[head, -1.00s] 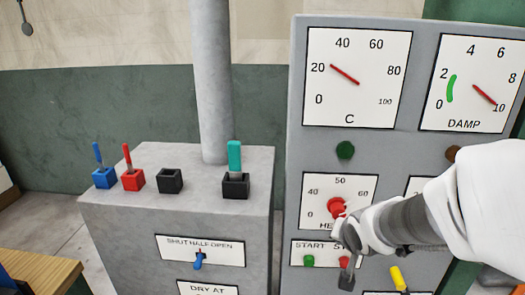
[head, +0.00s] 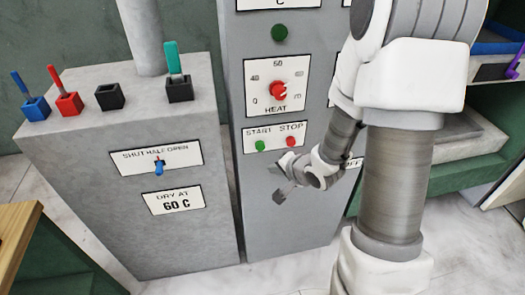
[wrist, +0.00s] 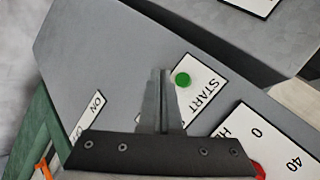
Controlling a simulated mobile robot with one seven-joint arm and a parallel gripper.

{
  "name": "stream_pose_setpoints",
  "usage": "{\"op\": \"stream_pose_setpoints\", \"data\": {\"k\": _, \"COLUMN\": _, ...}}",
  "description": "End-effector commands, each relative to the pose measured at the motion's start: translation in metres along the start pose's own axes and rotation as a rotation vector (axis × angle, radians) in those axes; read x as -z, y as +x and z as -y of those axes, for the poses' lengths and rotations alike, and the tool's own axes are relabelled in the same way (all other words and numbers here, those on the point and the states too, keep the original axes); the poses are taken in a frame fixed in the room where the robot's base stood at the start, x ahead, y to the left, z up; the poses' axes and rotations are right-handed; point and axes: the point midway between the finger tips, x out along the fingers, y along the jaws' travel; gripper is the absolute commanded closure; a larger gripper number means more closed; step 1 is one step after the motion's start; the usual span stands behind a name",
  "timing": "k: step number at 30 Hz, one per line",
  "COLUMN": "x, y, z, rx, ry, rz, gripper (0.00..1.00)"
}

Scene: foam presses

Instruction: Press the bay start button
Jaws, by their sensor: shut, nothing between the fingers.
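The green start button (head: 260,146) sits under the word START on a white label on the grey panel. The red stop button (head: 291,142) is to its right on the same label. In the wrist view the green button (wrist: 183,79) shows just to the right of my fingertips. My gripper (head: 277,180) is in front of the panel, below the button label in the head view. In the wrist view my gripper (wrist: 162,72) is shut with its fingers together and empty. I cannot tell the gap between fingertips and panel.
A red heat knob (head: 278,90) is above the buttons. A grey box (head: 120,170) at left carries several levers and a blue switch (head: 158,167). A wooden table corner (head: 15,235) is at lower left. The floor before the panel is open.

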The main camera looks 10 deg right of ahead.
Motion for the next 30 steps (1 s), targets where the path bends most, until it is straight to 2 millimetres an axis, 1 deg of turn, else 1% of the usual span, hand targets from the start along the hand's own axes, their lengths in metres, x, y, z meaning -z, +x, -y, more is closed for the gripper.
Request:
{"op": "stream_pose_setpoints", "data": {"k": 1, "x": -0.004, "y": 0.004, "z": -0.004, "rx": 0.009, "ry": 0.022, "rz": 0.012, "gripper": 1.00}}
{"op": "stream_pose_setpoints", "data": {"k": 6, "x": -0.011, "y": 0.010, "z": -0.006, "rx": 0.036, "ry": 0.073, "rz": 0.038, "gripper": 1.00}}
{"op": "stream_pose_setpoints", "data": {"k": 19, "x": -0.012, "y": 0.011, "z": -0.006, "rx": 0.044, "ry": 0.086, "rz": 0.044, "gripper": 1.00}}
{"op": "stream_pose_setpoints", "data": {"k": 25, "x": -0.007, "y": 0.018, "z": -0.002, "rx": 0.044, "ry": 0.085, "rz": 0.044, "gripper": 1.00}}
{"op": "stream_pose_setpoints", "data": {"k": 30, "x": 0.004, "y": 0.034, "z": 0.010, "rx": 0.045, "ry": 0.082, "rz": 0.044, "gripper": 1.00}}
